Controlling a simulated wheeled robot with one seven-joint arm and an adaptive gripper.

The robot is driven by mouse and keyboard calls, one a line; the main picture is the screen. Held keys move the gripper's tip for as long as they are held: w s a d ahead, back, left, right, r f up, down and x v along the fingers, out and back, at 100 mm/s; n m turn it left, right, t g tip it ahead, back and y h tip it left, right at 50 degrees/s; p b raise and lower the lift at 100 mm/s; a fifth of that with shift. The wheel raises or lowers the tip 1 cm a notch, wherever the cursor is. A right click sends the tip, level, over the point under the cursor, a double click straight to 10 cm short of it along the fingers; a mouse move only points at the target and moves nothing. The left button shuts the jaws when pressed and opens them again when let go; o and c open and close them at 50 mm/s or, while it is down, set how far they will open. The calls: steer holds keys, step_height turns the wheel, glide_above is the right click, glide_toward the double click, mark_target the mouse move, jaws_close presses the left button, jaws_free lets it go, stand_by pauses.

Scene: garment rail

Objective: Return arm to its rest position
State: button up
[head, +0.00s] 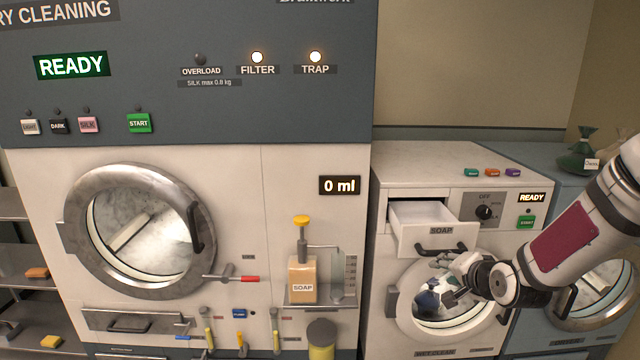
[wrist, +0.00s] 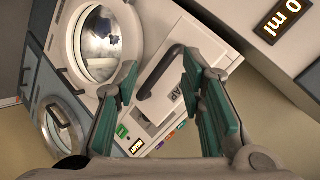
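My gripper (head: 460,272) is at the right in the head view, in front of the white wet-clean washer (head: 460,175) and just below its soap drawer (head: 424,240). The drawer stands pulled out and looks empty inside. In the wrist view my gripper (wrist: 158,95) has its two green-padded fingers spread apart with nothing between them. The drawer's dark handle (wrist: 160,72) shows beyond the fingers, apart from them as far as I can tell. My arm reaches in from the right edge of the head view.
A large dry-cleaning machine (head: 235,130) with a closed round door fills the left. A soap pump bottle (head: 302,278) stands on its small shelf beside a clear measuring cup.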

steer(key=s+a+r+n+g, duration=0.2)
steer(key=s+r, duration=0.3)
steer(key=s, duration=0.6)
steer(key=s+a+r+n+g, duration=0.2)
steer(key=s+a+r+n, duration=0.3)
steer(key=s, duration=0.6)
steer(key=s+a+r+n+g, duration=0.2)
steer(key=s+r, duration=0.4)
steer(key=s, duration=0.5)
steer(key=shift+a+r+n+h, duration=0.15)
steer(key=shift+a+n+h, duration=0.15)
steer(key=shift+a+n, duration=0.65)
